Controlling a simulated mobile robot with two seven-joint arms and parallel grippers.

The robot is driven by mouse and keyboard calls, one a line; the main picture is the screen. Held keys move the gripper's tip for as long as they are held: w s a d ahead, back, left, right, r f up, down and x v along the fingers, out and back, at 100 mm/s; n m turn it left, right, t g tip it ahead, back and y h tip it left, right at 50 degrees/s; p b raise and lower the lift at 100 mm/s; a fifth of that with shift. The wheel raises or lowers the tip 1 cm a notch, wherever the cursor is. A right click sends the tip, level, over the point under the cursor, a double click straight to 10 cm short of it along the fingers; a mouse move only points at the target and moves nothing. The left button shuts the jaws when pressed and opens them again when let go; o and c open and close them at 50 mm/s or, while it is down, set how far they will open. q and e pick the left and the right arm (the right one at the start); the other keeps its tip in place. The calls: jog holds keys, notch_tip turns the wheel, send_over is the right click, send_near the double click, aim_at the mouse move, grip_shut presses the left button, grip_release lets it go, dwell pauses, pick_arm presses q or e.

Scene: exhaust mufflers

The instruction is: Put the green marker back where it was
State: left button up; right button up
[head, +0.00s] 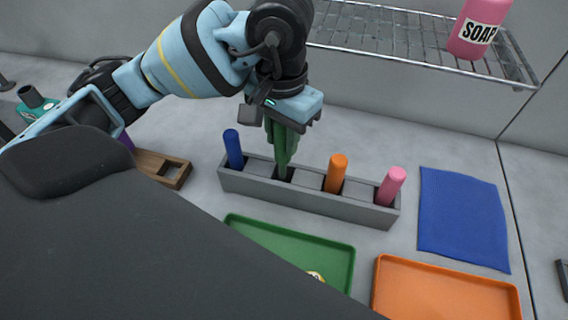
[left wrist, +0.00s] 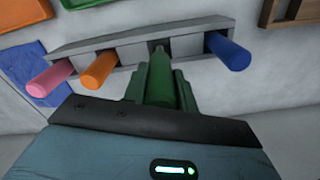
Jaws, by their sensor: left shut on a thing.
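The green marker (left wrist: 160,78) is held between the green fingers of my left gripper (head: 282,156). In the left wrist view its far end points down at the grey rack (left wrist: 126,45). In the head view the gripper is above the rack (head: 310,200), between the blue marker (head: 233,149) and the orange marker (head: 336,174). The marker's lower end is at the opening there; how deep it sits I cannot tell. The pink marker (head: 391,186) stands at the rack's right end. My right gripper is not in view.
A green tray (head: 338,256) and an orange tray (head: 448,281) lie in front of the rack. A blue mat (head: 462,215) is to the right. A wooden holder (head: 163,165) is to the left. A wire shelf (head: 400,35) with a pink soap bottle (head: 481,25) is behind.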

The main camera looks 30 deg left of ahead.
aim_at(283, 160)
pick_arm(q)
notch_tip(283, 160, down, 2)
jog(key=shift+f, duration=0.45)
notch_tip(283, 160, down, 3)
jog(key=shift+f, duration=0.2)
jog(key=shift+w+f+b, duration=0.1)
jog(key=shift+f+b, duration=0.05)
jog(key=shift+b, duration=0.15)
jog(key=o, duration=0.9)
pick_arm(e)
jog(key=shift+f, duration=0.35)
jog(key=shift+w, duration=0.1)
